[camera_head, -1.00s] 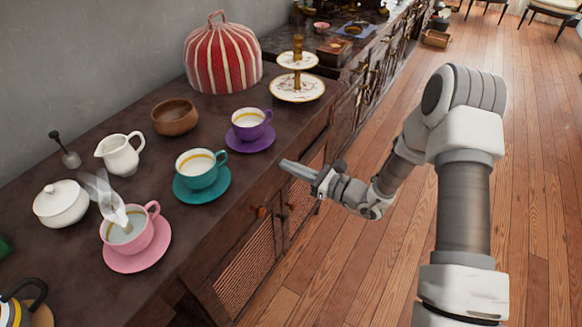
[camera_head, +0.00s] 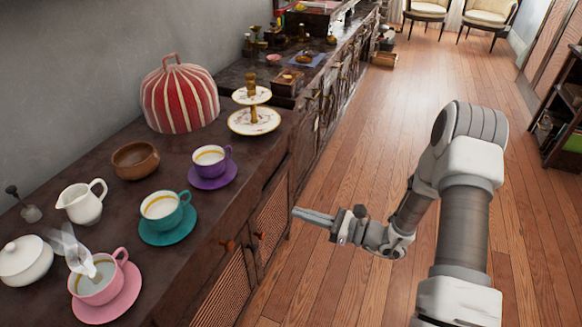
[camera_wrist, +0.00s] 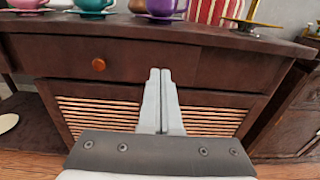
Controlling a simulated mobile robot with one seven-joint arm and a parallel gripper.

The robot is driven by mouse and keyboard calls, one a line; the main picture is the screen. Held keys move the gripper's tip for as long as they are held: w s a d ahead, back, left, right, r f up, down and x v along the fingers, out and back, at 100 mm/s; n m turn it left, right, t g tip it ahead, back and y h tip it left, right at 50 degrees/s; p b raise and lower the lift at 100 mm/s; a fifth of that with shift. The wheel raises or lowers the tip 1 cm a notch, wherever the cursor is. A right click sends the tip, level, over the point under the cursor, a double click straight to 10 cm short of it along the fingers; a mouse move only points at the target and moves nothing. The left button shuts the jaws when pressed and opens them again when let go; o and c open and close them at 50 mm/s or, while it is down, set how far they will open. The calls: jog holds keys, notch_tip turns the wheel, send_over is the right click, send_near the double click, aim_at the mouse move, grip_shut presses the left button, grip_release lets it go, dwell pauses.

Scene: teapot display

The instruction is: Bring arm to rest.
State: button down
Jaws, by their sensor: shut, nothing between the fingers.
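My gripper (camera_head: 297,212) is shut and empty. In the head view it points left toward the front of the dark wooden sideboard (camera_head: 215,253), below the level of its top. My arm bends above the open floor on the right. In the wrist view the two closed fingers of my gripper (camera_wrist: 160,72) lie side by side in front of the sideboard's drawer and slatted doors. The gap between the fingertips and the sideboard front is hard to judge.
Cups in pink (camera_head: 97,282), teal (camera_head: 161,209) and purple (camera_head: 210,161) stand on saucers along the sideboard top. A tiered stand (camera_head: 254,121) and a striped cosy (camera_head: 180,95) stand farther back. The wooden floor (camera_head: 375,140) is clear; a dark shelf (camera_head: 562,125) is at right.

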jog(key=s+a+r+n+g+h, duration=0.1)
jog(key=s+r+n+g+h, duration=0.65)
jog(key=s+r+n, duration=0.65)
jog(key=s+d+r+n+t+h, duration=0.6)
jog(key=s+d+r+n+h, duration=0.25)
jog(key=d+r, duration=0.3)
notch_tip(320, 180, up, 22)
jog(key=d+p, duration=0.1)
jog(key=p, duration=2)
jog(key=shift+w+f+h, duration=0.15)
jog(key=shift+f+h, duration=0.1)
jog(key=shift+h, duration=0.05)
